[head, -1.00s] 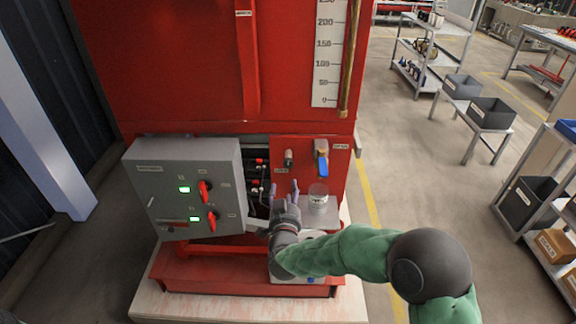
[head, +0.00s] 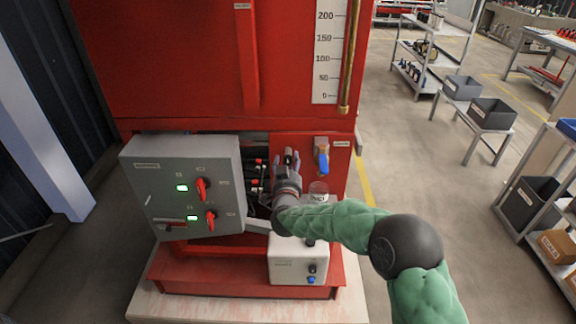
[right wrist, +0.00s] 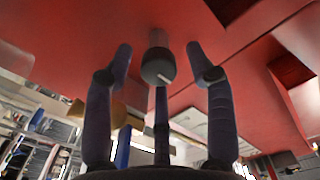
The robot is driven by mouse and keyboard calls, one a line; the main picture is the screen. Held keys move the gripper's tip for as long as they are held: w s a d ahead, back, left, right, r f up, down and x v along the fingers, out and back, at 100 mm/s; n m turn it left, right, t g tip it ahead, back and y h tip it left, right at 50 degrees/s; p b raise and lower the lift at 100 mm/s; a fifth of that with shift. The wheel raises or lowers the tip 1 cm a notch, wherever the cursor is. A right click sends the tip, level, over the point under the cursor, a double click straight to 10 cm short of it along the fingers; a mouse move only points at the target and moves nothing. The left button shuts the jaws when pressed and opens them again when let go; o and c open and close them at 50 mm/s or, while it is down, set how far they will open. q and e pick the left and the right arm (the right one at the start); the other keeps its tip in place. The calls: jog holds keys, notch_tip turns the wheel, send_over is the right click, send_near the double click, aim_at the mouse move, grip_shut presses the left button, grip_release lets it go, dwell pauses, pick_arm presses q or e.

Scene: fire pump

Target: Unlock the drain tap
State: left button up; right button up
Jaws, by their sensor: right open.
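The drain tap (head: 321,157), brass with a blue handle, sticks out of the red panel (head: 340,178) at the right; its brass body also shows at left in the right wrist view (right wrist: 98,115). To its left, a short grey cylinder with a dark round end (right wrist: 158,66), probably the tap's lock, projects from the red panel. My right gripper (head: 286,160) points at the panel just left of the tap. Its fingers (right wrist: 160,62) are open, with the cylinder between their tips; I cannot tell whether they touch it. In the head view the gripper largely hides the cylinder. My left gripper is out of view.
An open grey control door (head: 165,208) with red switches and green lights stands left of my right gripper. A clear jar (head: 318,190) is below the tap, above a white box (head: 287,268). Shelves and grey bins (head: 490,113) stand to the right across open floor.

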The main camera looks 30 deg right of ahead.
jog(key=shift+r, duration=0.1)
grip_shut()
dwell(0.3)
jog(key=n+p, duration=0.2)
jog(key=n, duration=0.1)
jog(key=shift+w+r+p, duration=0.1)
jog(key=shift+r+p, duration=0.15)
jog(key=shift+p, duration=0.05)
jog(key=n+p, duration=0.3)
jog(key=n, duration=0.3)
jog(key=shift+n+p, duration=0.3)
jog(key=n+p, duration=0.2)
jog(key=n, duration=0.3)
jog(key=shift+w+p, duration=0.1)
jog(key=shift+p, duration=0.2)
jog(key=n+p, duration=0.1)
jog(key=n, duration=0.3)
jog(key=shift+a+n+p, duration=0.1)
jog(key=shift+n+p, duration=0.3)
jog(key=shift+n, duration=0.2)
jog(key=shift+f+n, duration=0.1)
jog(key=shift+n, duration=0.2)
